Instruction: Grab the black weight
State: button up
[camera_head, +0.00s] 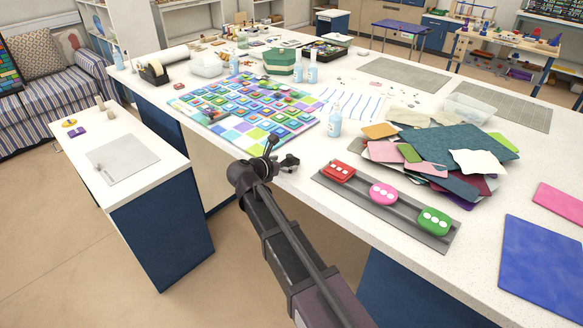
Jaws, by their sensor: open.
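I cannot make out a black weight with certainty in the head view; dark items on the far part of the long white table (300,180) are small. My arm reaches up from the bottom of the view to the table's near edge. My gripper (287,163) is at that edge, just below the colourful tiled panel (245,113) in the picture. It is small and dark, open, and I see nothing held between its fingers. My wrist hides a small part of the table's edge.
A grey rail (325,178) with red, pink and green blocks lies right of my gripper. A black tape dispenser (153,74) stands far left. A low side table (125,190) stands left.

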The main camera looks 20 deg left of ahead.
jog(key=shift+x, duration=1.2)
jog(key=shift+c, duration=0.2)
grip_shut()
